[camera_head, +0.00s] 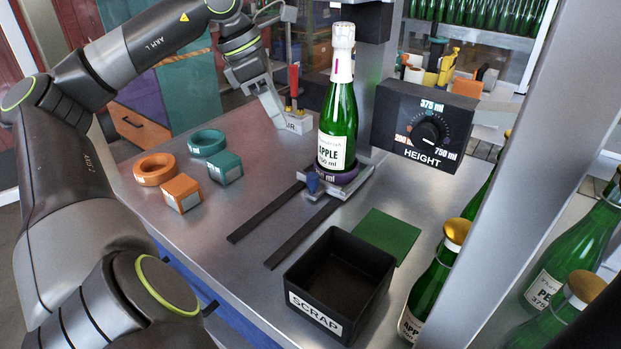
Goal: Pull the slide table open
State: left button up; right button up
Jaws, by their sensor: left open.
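The slide table (352,184) is a small grey plate at the back end of two dark rails (268,213) on the metal bench. A blue knob (313,184) sits on its front edge. A green bottle (338,115) with a white foil top and an apple label stands upright on it, in a dark purple ring (340,175). My left gripper (272,108) is open and points down, behind and left of the bottle, apart from the knob. Part of the gripper is hard to make out. My right gripper is not in view.
A black scrap bin (340,285) stands in front right of the rails, beside a green mat (388,236). Orange and teal rings and blocks (181,193) lie left. A height dial box (425,125) and grey post stand right, with capped bottles (435,275). The rails look clear.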

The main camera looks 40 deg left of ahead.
aim_at(311, 175)
pick_arm(q)
jog(key=p+x, duration=0.2)
jog(key=x, duration=1.3)
jog(key=shift+f, duration=0.1)
jog(key=shift+w+d+f, duration=0.15)
jog(key=shift+f, duration=0.45)
grip_shut()
